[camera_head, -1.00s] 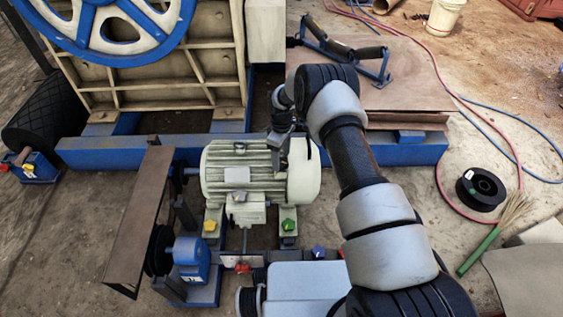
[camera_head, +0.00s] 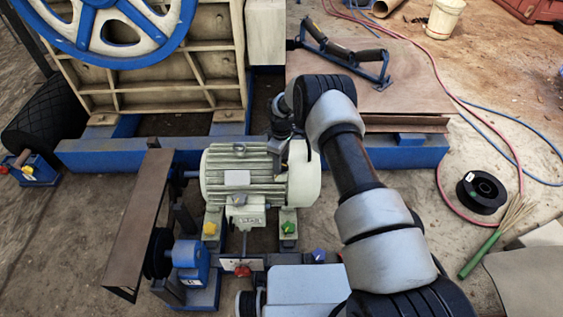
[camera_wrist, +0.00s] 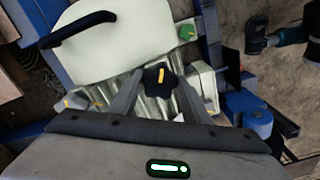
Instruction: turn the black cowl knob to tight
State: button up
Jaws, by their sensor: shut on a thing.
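The black cowl knob (camera_wrist: 152,78) shows in the wrist view as a dark lobed knob with a yellow pointer mark, which runs nearly upright in the picture. My gripper (camera_wrist: 160,82) has one finger on each side of the knob and is shut on it. The ribbed cream motor (camera_head: 236,178) stands in the middle of the head view, its smooth cowl (camera_head: 305,180) at the right end. In the head view my gripper (camera_head: 284,150) is at the top of the motor near the cowl; the knob is hidden there. I cannot read any tight mark.
A green knob (camera_head: 289,228), a yellow knob (camera_head: 209,229), a blue knob (camera_head: 319,254) and a red knob (camera_head: 242,271) sit around the motor base. A brown belt guard (camera_head: 140,220) stands left. A black curved handle (camera_wrist: 78,28) crosses the cowl in the wrist view.

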jog(key=shift+m, duration=0.3)
jog(key=m, duration=0.8)
jog(key=shift+a+m, duration=0.1)
jog(key=shift+m, duration=0.2)
jog(key=m, duration=0.9)
jog(key=shift+a, duration=0.1)
jog(key=o, duration=1)
jog(key=shift+o, duration=0.2)
